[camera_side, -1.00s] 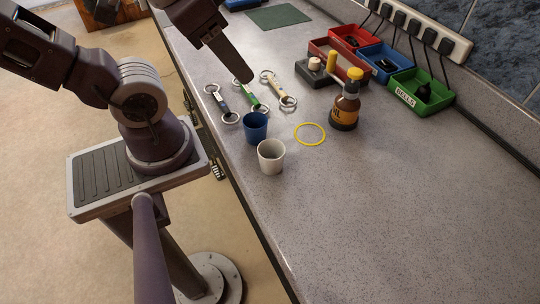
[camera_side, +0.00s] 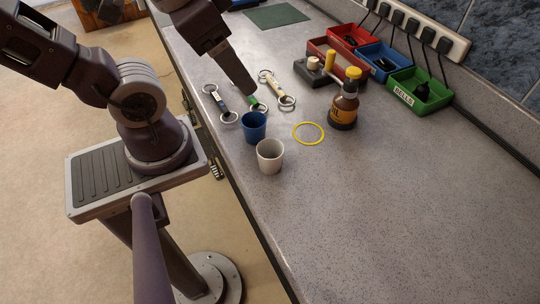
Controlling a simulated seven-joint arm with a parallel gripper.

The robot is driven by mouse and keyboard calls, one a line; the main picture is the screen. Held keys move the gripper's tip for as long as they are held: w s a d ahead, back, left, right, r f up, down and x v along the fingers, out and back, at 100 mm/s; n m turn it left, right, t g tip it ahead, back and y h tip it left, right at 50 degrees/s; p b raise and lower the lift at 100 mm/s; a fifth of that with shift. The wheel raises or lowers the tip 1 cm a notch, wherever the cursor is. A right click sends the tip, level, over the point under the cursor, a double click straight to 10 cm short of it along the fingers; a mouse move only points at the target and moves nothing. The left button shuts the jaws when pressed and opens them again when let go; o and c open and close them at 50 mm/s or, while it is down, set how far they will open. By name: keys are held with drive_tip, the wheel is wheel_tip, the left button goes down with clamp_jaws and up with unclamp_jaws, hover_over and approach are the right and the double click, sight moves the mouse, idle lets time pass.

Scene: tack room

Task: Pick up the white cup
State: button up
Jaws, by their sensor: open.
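The white cup (camera_side: 270,157) stands upright on the grey speckled counter (camera_side: 385,205), near its left edge. A blue cup (camera_side: 253,127) stands just behind it, close by. My gripper (camera_side: 250,91) is above the counter, behind the blue cup and over the metal bits, pointing down and to the right. It is open and holds nothing that I can see. From this side its fingers overlap, so the gap between them is hidden. The gripper is apart from the white cup.
Several metal bits (camera_side: 221,104) lie behind the cups. A yellow ring (camera_side: 309,133) lies flat to their right, beside a brown bottle (camera_side: 343,108). Red, blue and green bins (camera_side: 421,104) line the wall. The counter in front of the white cup is clear.

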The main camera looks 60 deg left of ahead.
wheel_tip(320, 180, down, 5)
drive_tip(key=w+m+g+y, duration=0.1)
drive_tip(key=m+g+y, duration=0.2)
drive_tip(key=m+g, duration=0.15)
drive_tip(key=m+g+h, duration=0.1)
drive_tip(key=m, duration=0.9)
hover_over(270, 151)
drive_tip(key=s, duration=0.2)
drive_tip(key=d+x, duration=0.1)
drive_tip(key=x, duration=0.4)
drive_tip(key=f+m+h, duration=0.1)
drive_tip(key=f, duration=0.1)
drive_tip(key=d+f+m, duration=0.1)
drive_tip(key=w+d+f+m+h, duration=0.1)
drive_tip(key=f, duration=0.1)
drive_tip(key=shift+w+f+h, duration=0.1)
drive_tip(key=shift+f+h, duration=0.2)
drive_tip(key=c, duration=1.4)
